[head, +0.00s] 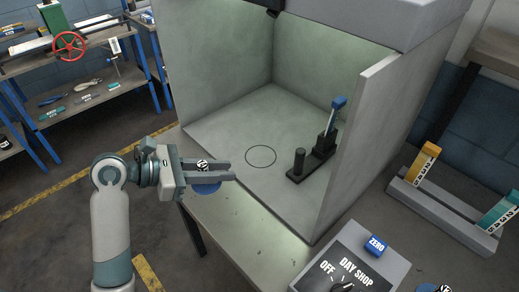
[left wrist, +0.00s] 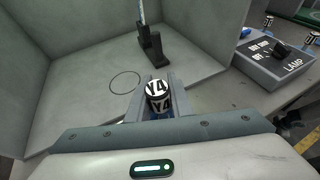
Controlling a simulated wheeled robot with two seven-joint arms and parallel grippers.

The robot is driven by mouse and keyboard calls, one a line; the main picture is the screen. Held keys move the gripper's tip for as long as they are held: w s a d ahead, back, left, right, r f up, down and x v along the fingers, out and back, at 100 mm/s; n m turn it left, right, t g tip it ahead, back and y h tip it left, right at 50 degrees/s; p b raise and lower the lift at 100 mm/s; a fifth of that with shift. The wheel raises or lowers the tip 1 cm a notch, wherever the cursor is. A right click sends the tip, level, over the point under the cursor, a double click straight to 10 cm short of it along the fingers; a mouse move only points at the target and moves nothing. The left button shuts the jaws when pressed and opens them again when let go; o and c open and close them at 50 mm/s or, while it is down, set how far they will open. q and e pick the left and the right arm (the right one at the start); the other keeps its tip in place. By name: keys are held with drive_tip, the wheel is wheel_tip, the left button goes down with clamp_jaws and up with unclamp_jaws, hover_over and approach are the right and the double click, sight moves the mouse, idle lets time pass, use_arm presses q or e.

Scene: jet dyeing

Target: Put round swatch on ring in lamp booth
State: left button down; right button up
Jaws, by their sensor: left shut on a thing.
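The round swatch (head: 206,188) is a blue disc with a black-and-white knob on top. My left gripper (head: 231,170) is shut on its knob, with the disc below the fingers. In the left wrist view the knob (left wrist: 158,98) reads Y4 between the fingers; most of the disc is hidden. The lamp booth (head: 225,125) is a grey open-fronted box. The ring (head: 261,156) is a thin black circle on its floor, also visible in the left wrist view (left wrist: 125,82). The swatch is at the booth's front left, apart from the ring. My right gripper is not in view.
A black stand (head: 313,166) with a blue-tipped lever is right of the ring. The booth's right wall (head: 358,145) rises beside it. A control box (head: 352,265) and a rack (head: 448,212) with coloured pieces sit further right. The floor around the ring is clear.

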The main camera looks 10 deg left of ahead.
use_arm(q)
drive_tip(key=shift+s, duration=0.1)
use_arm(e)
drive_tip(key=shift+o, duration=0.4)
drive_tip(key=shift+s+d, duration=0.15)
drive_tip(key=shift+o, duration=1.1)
use_arm(q)
drive_tip(key=n+t+y+p, duration=0.1)
drive_tip(key=p, duration=0.5)
hover_over(271, 152)
drive_tip(key=shift+r, duration=0.2)
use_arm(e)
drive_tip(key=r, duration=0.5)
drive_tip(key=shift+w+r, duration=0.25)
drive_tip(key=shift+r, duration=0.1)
use_arm(q)
drive_tip(key=shift+f, duration=0.1)
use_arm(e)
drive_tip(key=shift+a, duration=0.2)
use_arm(q)
wheel_tip(271, 152, down, 5)
drive_tip(key=shift+f+p, duration=0.2)
drive_tip(key=shift+p, duration=0.2)
drive_tip(key=shift+f, duration=0.3)
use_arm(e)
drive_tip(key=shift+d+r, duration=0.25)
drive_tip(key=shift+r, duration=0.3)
